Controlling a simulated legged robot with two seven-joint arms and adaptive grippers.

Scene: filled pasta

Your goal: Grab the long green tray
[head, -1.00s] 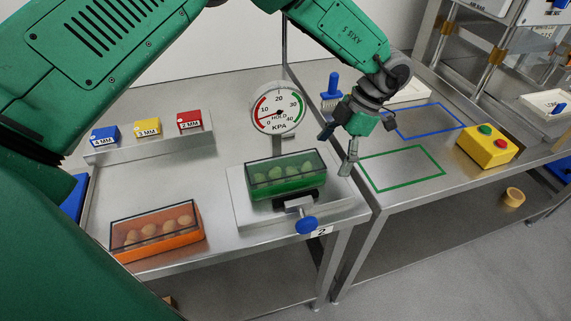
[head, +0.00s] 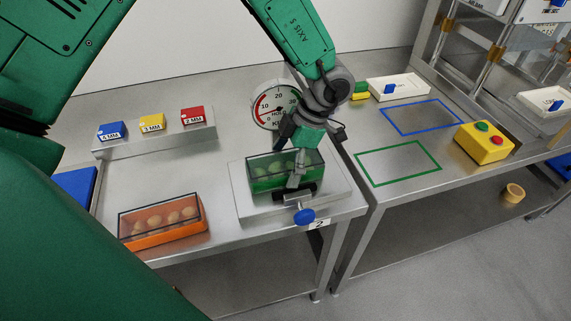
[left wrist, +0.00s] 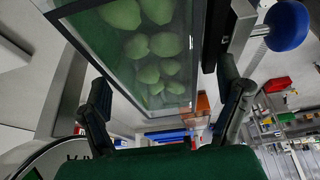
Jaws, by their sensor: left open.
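The long green tray (head: 265,178) sits on the metal press plate in the head view, with a clear dark-rimmed cover and several green filled pasta pieces inside. My left gripper (head: 290,165) is over the tray's right part and hides some of it. In the left wrist view the tray (left wrist: 120,62) fills the upper middle, with the two fingers (left wrist: 165,110) spread apart on either side of its near end. The gripper is open, and I cannot tell whether a finger touches the tray. My right gripper is not in view.
A blue knob (head: 303,217) sticks out at the plate's front. A round gauge (head: 268,105) stands behind the tray. An orange tray (head: 165,232) lies to the left. Coloured blocks stand on a rack (head: 150,138). The green outline (head: 398,162) on the right table is empty.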

